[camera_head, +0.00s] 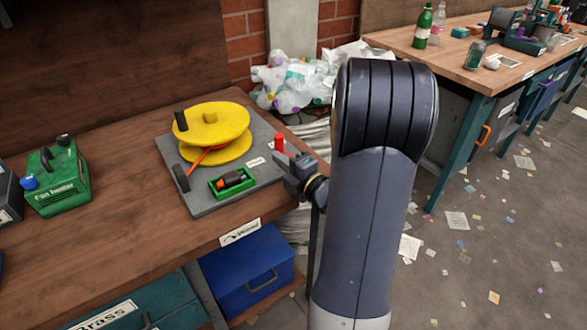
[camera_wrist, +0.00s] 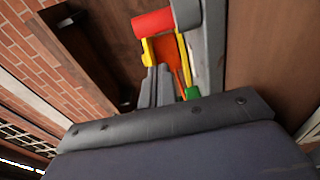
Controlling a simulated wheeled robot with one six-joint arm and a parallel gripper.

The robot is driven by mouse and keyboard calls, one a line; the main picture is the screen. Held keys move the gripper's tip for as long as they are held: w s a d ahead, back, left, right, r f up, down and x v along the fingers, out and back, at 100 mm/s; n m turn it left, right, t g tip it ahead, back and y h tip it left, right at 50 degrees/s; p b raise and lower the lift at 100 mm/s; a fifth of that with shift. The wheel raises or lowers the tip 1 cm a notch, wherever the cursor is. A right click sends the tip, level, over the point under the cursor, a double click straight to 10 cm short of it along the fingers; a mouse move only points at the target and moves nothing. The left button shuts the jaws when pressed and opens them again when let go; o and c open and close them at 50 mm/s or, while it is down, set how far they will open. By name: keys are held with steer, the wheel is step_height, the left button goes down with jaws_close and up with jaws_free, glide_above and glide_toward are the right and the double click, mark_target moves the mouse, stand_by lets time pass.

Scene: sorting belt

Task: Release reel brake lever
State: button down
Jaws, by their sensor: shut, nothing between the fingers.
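A yellow reel (camera_head: 212,128) sits on a grey base plate (camera_head: 212,204) on the wooden bench. A red-handled lever (camera_head: 279,144) stands upright at the plate's right edge. My gripper (camera_head: 279,163) is shut and empty at that edge, close beside the lever on its near side; I cannot tell if they touch. In the wrist view a red cylinder (camera_wrist: 152,22), apparently the lever's handle, shows above my gripper's fingers (camera_wrist: 157,72), with yellow reel parts behind. An orange-red strip (camera_head: 205,154) runs at the reel. The lever's lower part is partly hidden.
A green tray (camera_head: 222,194) with a dark and orange item lies on the plate's near side. Black posts (camera_head: 181,179) stand at its left. A green machine (camera_head: 58,182) stands farther left. A blue bin (camera_head: 245,278) is below the bench edge. Bare bench lies left of the plate.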

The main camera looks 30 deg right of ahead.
mark_target(284, 152)
steer(key=shift+w+d, duration=1.15)
steer(key=shift+w, duration=0.2)
